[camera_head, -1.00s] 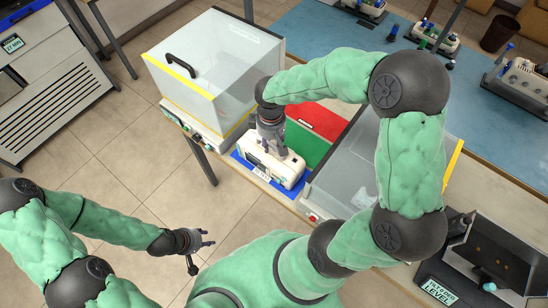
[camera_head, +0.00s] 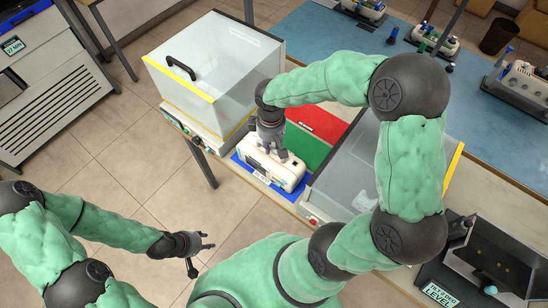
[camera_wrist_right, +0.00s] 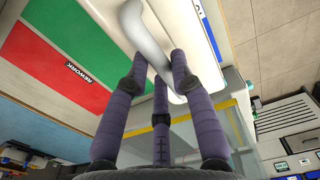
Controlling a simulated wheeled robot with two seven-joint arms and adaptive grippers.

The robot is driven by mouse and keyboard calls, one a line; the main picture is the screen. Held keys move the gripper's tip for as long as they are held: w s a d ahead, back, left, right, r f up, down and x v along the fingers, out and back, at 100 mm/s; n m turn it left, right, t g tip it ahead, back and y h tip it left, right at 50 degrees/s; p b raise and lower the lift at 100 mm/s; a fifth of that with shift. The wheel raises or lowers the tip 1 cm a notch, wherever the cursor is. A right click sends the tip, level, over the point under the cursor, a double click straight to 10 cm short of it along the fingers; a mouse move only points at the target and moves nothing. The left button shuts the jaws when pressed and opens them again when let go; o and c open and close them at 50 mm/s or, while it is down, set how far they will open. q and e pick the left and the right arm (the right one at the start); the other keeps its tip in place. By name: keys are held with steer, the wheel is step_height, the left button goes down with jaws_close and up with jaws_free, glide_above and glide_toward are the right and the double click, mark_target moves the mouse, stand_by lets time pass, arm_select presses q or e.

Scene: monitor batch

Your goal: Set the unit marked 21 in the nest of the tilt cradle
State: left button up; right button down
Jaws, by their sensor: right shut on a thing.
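A white unit (camera_head: 290,176) with a handle sits on the blue zone (camera_head: 240,161) of the bench mat; its number is not readable. My right gripper (camera_head: 272,156) comes down on the unit from above and is shut on its handle. In the right wrist view, its fingers (camera_wrist_right: 160,68) close around the pale curved handle (camera_wrist_right: 135,28) over the white body (camera_wrist_right: 188,22). The black tilt cradle (camera_head: 490,258) is at the lower right, behind a sign ending in LEVEL; its nest is partly hidden. My left gripper (camera_head: 205,243) is open and empty over the floor.
Clear boxes with yellow edging stand on both sides of the mat: one at left (camera_head: 215,65), one at right (camera_head: 345,165), partly behind my right arm. Green (camera_head: 305,147) and red (camera_head: 318,118) zones are bare. Other units (camera_head: 432,38) stand on the blue table.

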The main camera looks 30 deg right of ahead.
steer(key=shift+r, duration=0.2)
steer(key=shift+r+p, duration=1)
steer(key=shift+r, duration=0.15)
step_height(320, 180, up, 10)
steer(key=p, duration=0.8)
steer(key=shift+r, duration=0.25)
stand_by(0.6)
